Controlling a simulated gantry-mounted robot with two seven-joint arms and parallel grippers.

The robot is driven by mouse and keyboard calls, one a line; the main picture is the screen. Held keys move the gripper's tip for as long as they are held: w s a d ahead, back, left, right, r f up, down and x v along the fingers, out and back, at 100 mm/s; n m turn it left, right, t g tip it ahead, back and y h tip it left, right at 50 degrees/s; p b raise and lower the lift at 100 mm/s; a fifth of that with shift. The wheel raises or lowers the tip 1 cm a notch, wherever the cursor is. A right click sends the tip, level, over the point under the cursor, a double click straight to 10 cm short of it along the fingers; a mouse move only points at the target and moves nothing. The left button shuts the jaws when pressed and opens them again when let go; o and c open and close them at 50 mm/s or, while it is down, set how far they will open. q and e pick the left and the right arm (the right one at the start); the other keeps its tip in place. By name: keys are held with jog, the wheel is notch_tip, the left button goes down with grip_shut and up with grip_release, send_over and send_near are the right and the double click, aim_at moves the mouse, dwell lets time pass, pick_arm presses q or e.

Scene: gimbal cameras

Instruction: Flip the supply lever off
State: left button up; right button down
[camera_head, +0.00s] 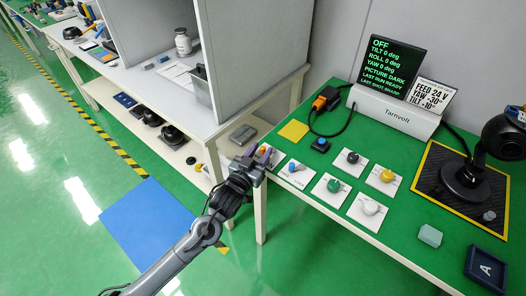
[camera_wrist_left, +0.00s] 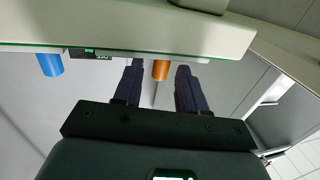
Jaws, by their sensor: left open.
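A row of white plates with small coloured controls lies on the green table (camera_head: 300,222). The orange control (camera_head: 263,150) sits at the table's left edge, beside my left gripper (camera_head: 258,162). In the left wrist view, the orange control (camera_wrist_left: 161,70) shows between the two open fingers (camera_wrist_left: 160,80), with gaps on both sides. The blue control (camera_head: 293,168) is to its right; it also shows in the left wrist view (camera_wrist_left: 50,64). The plate labels are too small to read, so I cannot tell which control is the supply lever. My right gripper is not in view.
Black (camera_head: 352,157), yellow (camera_head: 387,175), green (camera_head: 333,186) and white (camera_head: 371,208) knobs stand nearby. A display (camera_head: 390,66) reads OFF above the Tarnvolt box (camera_head: 394,110). A black gimbal camera (camera_head: 465,182) stands at right. A white bench (camera_head: 262,115) borders the left.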

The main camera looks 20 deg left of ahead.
pick_arm(q)
jog(key=shift+w+d, duration=0.15)
jog(key=shift+w, duration=0.85)
jog(key=shift+c, duration=0.3)
grip_shut()
jog(key=shift+r, duration=0.1)
jog(key=h+p, duration=0.1)
jog(key=m+h+p, duration=0.1)
jog(key=p, duration=0.1)
jog(key=shift+w+a+r, duration=0.1)
jog(key=shift+w+a, duration=0.05)
jog(key=shift+a, duration=0.1)
jog(key=shift+m+g+h, duration=0.3)
jog(key=shift+m+h, duration=0.1)
jog(key=shift+f, duration=0.25)
jog(key=shift+o, duration=0.3)
grip_release()
